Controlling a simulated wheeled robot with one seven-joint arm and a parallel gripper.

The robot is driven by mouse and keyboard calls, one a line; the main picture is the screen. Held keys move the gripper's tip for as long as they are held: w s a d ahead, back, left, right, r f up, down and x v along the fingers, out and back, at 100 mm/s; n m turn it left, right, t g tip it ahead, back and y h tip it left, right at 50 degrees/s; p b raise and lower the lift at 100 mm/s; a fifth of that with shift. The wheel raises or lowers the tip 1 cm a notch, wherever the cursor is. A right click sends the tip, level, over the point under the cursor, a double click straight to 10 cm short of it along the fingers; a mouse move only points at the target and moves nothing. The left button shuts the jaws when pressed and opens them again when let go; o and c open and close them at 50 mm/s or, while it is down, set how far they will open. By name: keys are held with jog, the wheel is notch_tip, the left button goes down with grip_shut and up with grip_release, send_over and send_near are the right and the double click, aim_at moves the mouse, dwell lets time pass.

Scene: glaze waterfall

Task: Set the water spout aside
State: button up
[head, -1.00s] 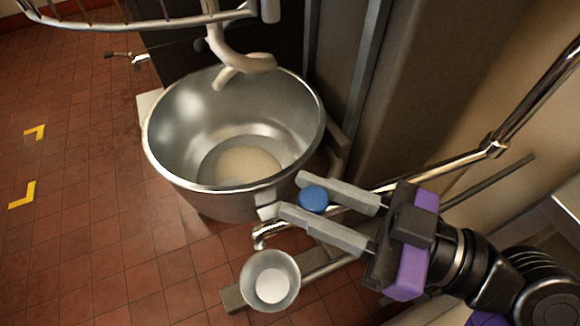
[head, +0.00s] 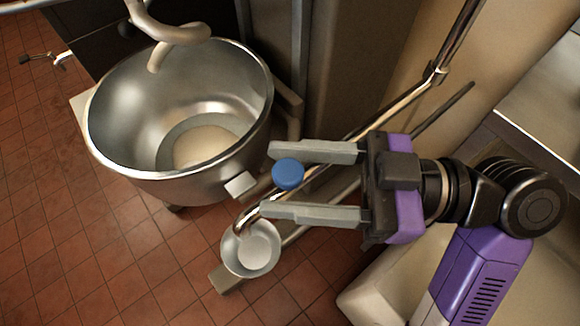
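The water spout (head: 350,136) is a shiny metal pipe running from the wall at upper right down to the left. Its curved outlet (head: 243,219) hangs over the far rim of a small metal bowl, as seen from here. A round blue knob (head: 287,174) sits on the spout near its outlet end. My gripper (head: 269,180) is open, its two grey fingers on either side of the knob in the picture. A gap shows between the knob and the lower finger; contact with the upper finger is unclear. The fingers hide part of the pipe.
A large mixer bowl (head: 106,166) with pale contents stands left of my gripper, under a curved hook (head: 172,34). The small metal bowl (head: 230,262) is below the outlet. A metal counter (head: 540,118) is at right. Tiled floor lies open at lower left.

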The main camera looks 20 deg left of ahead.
jog(key=shift+r, duration=0.1)
notch_tip(320, 180, up, 20)
jog(key=p, duration=1.3)
jog(key=shift+p, duration=0.35)
